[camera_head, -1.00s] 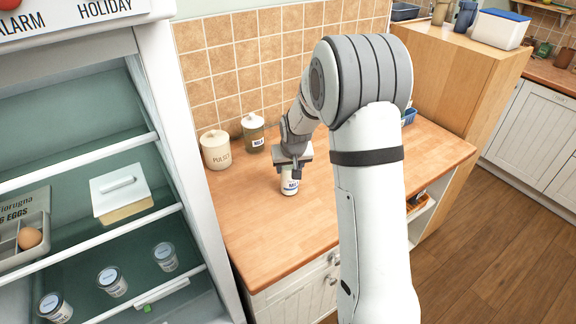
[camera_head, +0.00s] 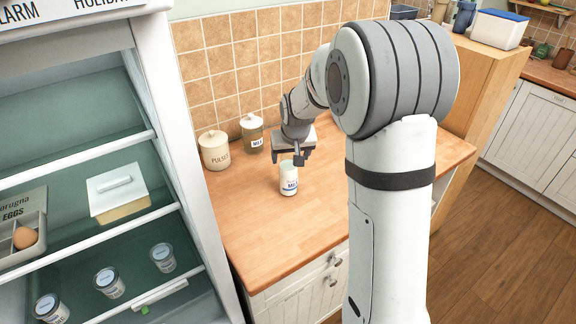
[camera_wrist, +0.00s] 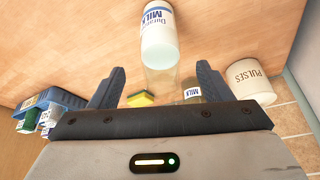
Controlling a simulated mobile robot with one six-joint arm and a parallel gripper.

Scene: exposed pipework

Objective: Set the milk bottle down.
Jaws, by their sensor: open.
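The milk bottle (camera_head: 288,180), white with a blue label, stands upright on the wooden counter (camera_head: 250,225).
A pulses jar (camera_head: 214,150) and another lidded jar (camera_head: 252,132) stand at the back by the tiles. An open fridge (camera_head: 170,120) is on the left. A blue basket (camera_wrist: 50,97) and a yellow sponge (camera_wrist: 140,99) show in the wrist view. The counter's front is clear.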

